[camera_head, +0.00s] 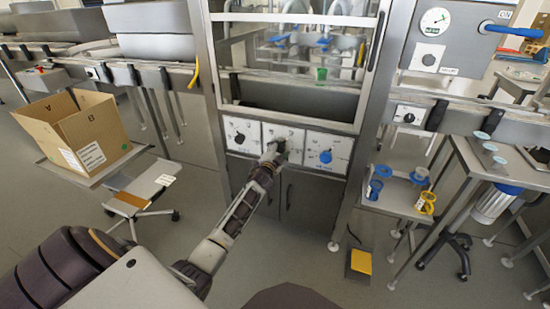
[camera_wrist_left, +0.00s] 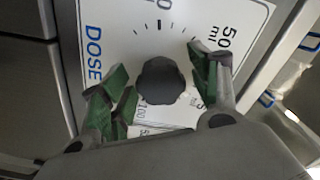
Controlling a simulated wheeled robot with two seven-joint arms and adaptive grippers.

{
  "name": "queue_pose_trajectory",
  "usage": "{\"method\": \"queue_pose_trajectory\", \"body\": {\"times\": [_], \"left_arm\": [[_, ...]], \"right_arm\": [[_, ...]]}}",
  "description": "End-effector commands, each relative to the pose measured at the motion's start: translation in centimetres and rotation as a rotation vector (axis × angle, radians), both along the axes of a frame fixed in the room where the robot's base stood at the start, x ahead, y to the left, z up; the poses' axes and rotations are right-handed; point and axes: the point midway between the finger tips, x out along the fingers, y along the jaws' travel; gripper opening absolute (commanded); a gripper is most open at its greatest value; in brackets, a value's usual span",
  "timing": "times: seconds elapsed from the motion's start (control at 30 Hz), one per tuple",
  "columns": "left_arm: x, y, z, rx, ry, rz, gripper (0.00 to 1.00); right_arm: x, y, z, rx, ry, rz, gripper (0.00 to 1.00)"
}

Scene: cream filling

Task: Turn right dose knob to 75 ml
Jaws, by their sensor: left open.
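My left gripper (camera_head: 275,151) reaches the middle dial plate of the white panel below the glass-fronted cabinet. In the left wrist view the dark dose knob (camera_wrist_left: 164,82) sits between the open green-padded fingers of my left gripper (camera_wrist_left: 158,86), with visible gaps on both sides. The dial plate (camera_wrist_left: 118,35) reads DOSE, with 50 ml and 100 marks. The knob's exact pointer setting cannot be read. In the head view my gripper mostly hides this middle knob. My right gripper is not in view.
A black knob (camera_head: 240,138) is on the left plate and a blue knob (camera_head: 326,157) on the right plate. A cardboard box (camera_head: 80,133) stands on a side table at left. A cart (camera_head: 398,195) with blue and yellow spools stands at right. Open floor lies before the cabinet.

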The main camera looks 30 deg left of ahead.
Motion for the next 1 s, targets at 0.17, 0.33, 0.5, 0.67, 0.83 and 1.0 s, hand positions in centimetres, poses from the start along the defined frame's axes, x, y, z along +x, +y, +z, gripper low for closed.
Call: {"method": "queue_pose_trajectory", "body": {"times": [0.17,0.33,0.5,0.67,0.83,1.0], "left_arm": [[-0.7,-0.1,-0.1,0.0,0.0,0.0,0.62],[-1.9,-0.4,-0.1,0.0,0.001,0.0,0.62],[-3.3,-0.8,-0.1,-0.001,0.002,0.0,0.62],[-4.6,-1.1,-0.1,0.0,0.001,-0.001,0.62],[-6.0,-1.4,-0.1,0.0,0.001,0.0,0.62],[-7.4,-1.8,-0.1,0.0,0.001,0.0,0.62]], "right_arm": [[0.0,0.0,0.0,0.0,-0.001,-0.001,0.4],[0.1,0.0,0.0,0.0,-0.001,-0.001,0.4],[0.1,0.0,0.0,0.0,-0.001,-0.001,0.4],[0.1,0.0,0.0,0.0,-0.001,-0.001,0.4],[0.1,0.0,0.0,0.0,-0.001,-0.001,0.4],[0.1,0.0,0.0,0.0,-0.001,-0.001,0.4]]}}
